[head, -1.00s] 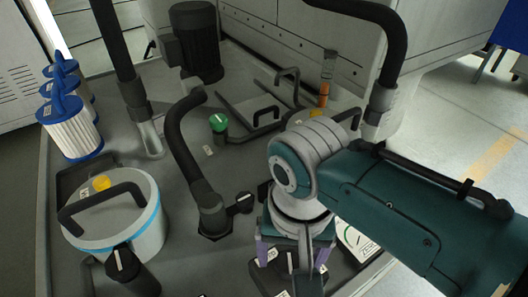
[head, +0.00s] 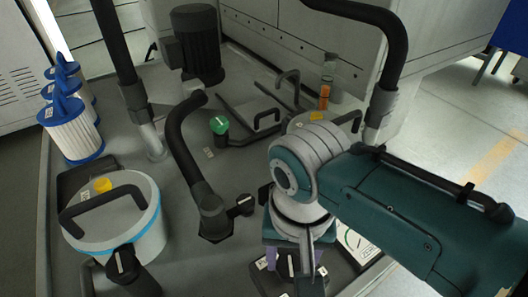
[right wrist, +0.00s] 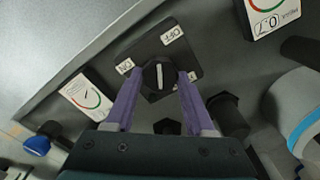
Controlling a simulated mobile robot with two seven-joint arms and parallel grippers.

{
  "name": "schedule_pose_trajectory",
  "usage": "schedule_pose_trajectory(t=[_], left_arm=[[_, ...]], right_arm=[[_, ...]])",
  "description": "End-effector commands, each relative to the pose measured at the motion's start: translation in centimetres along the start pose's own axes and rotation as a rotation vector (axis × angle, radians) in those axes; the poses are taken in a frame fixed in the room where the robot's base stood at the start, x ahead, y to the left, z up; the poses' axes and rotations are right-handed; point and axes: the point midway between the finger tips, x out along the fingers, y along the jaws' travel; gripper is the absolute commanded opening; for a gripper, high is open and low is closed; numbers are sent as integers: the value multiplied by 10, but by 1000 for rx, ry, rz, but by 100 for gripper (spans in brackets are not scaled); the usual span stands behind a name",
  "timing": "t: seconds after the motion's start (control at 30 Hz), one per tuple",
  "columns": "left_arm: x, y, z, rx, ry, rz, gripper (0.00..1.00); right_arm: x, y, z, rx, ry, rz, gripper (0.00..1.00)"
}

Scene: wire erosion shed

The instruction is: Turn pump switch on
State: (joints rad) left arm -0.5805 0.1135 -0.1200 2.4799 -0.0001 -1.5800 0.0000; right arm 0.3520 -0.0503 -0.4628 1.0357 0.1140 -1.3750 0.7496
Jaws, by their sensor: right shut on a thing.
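The pump switch is a black knob (right wrist: 159,77) with a white pointer line on a square black plate (right wrist: 190,65). The plate bears an OFF label (right wrist: 172,36) and an ON label (right wrist: 124,66). In the right wrist view the pointer stands nearly upright, nearer OFF than ON. My right gripper (right wrist: 158,84) has its purple fingers on either side of the knob, shut on it. In the head view my right gripper (head: 292,262) is low right of centre and hides most of the knob. My left gripper is not in view.
Gauge labels (right wrist: 88,92) flank the plate. A pale lidded canister (head: 150,225) with a black handle stands at left. A black bent pipe (head: 180,140) rises left of my arm. A green-topped knob (head: 219,125) and blue-white filters (head: 73,130) are farther off.

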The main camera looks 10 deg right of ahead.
Motion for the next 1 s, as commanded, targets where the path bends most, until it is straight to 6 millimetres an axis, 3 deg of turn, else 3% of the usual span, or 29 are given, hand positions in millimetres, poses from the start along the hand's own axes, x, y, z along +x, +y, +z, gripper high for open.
schedule_pose_trajectory(t=[0.37, 1.0], left_arm=[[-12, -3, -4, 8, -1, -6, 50], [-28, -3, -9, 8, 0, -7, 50]], right_arm=[[-2, 0, 0, -194, -1, 2, 0], [0, -1, 0, -778, 0, 1, 0]])
